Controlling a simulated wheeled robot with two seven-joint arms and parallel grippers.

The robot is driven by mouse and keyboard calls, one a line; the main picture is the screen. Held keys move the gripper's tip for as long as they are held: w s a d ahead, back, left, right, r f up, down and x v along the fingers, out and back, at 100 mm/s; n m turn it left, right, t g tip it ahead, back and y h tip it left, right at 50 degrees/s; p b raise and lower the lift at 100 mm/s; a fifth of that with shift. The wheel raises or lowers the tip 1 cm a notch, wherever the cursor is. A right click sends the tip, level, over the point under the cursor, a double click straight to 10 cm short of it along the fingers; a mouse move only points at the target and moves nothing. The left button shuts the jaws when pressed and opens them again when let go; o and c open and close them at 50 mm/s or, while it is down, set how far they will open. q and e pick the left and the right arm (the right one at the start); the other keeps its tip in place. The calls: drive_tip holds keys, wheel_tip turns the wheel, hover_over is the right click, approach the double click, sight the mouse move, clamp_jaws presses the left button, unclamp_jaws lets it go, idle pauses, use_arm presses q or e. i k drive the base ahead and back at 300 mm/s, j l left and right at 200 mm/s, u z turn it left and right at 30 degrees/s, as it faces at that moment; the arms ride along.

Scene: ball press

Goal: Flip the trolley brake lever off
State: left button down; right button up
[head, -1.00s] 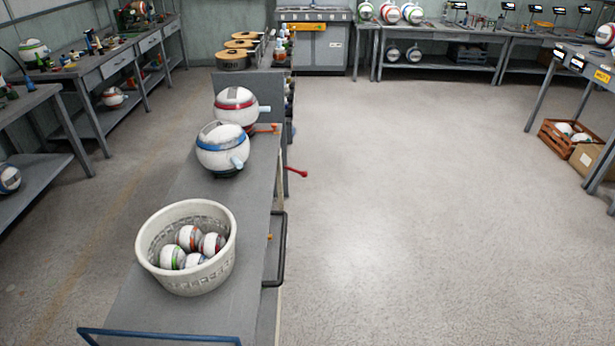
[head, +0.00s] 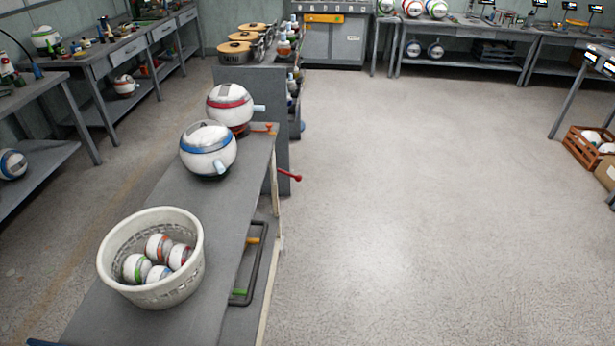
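The long grey trolley or bench top (head: 215,235) runs from the bottom left toward the middle of the head view. A red lever (head: 289,176) with a rounded end sticks out to the right from its right side, near the far end. A smaller orange lever-like part (head: 262,128) sits at the far edge of the top. I cannot tell from the picture which of these is the brake lever. A dark bar handle (head: 253,265) is on the near right side. Neither of my grippers is in view.
A white basket (head: 120,245) with several small striped balls stands on the near part of the top. A blue-striped ball device (head: 208,160) and a red-striped one (head: 228,118) stand beyond it. The floor (head: 420,210) to the right is wide and clear.

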sight(298, 178)
drive_tip(key=i+l, duration=0.2)
drive_tip(key=l, duration=0.15)
drive_tip(key=i+l, duration=0.4)
drive_tip(key=l, duration=0.25)
